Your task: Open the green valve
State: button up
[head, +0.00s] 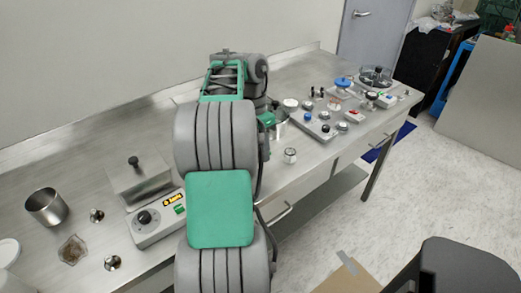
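My grey and green arm fills the middle of the head view and reaches over the steel bench (320,72). My gripper is hidden behind the arm, so its fingers do not show. A panel (318,127) with several small valves and knobs lies on the bench to the right of my arm. A blue-topped valve (343,82) stands at its back. A small green spot shows near the white block (386,101) at the far right, but it is too small to tell whether it is the green valve.
A round clear-walled vessel (375,78) stands at the bench's far end. A small metal jar (290,156) is near the front edge. Left of my arm are a control box (158,221), a lidded metal box (139,178) and a steel cup (46,206). A black chair (460,268) is front right.

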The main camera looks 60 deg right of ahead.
jog(key=shift+o, duration=0.5)
notch_tip(320, 180, up, 8)
jog(key=w+p, duration=0.1)
jog(key=p, duration=0.5)
jog(key=shift+w+d+f, duration=0.15)
jog(key=shift+w+d, duration=0.05)
jog(key=shift+d, duration=0.15)
